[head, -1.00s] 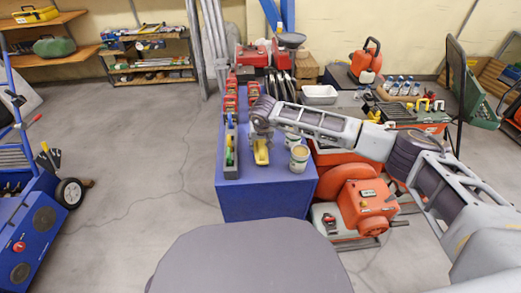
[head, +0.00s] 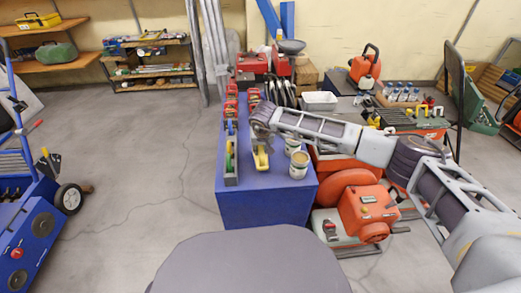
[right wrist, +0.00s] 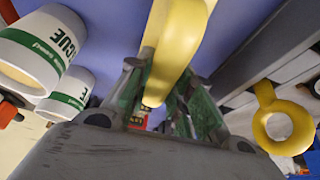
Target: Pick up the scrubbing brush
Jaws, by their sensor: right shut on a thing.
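In the right wrist view the yellow brush (right wrist: 176,42) runs down between my finger linkages. My right gripper (head: 262,143) comes over it from behind and is shut on it. The fingers (right wrist: 160,100) stand on both sides of the yellow piece in the wrist view. The brush's underside is hidden, so I cannot tell whether it touches the table. My left gripper is not in view.
Pale cans (head: 299,165) stand close right of the brush. The narrow grey tray (head: 231,176) stands close left. A blue table (head: 265,205) bears them, with red items (head: 230,108) behind. An orange machine (head: 366,208) stands right.

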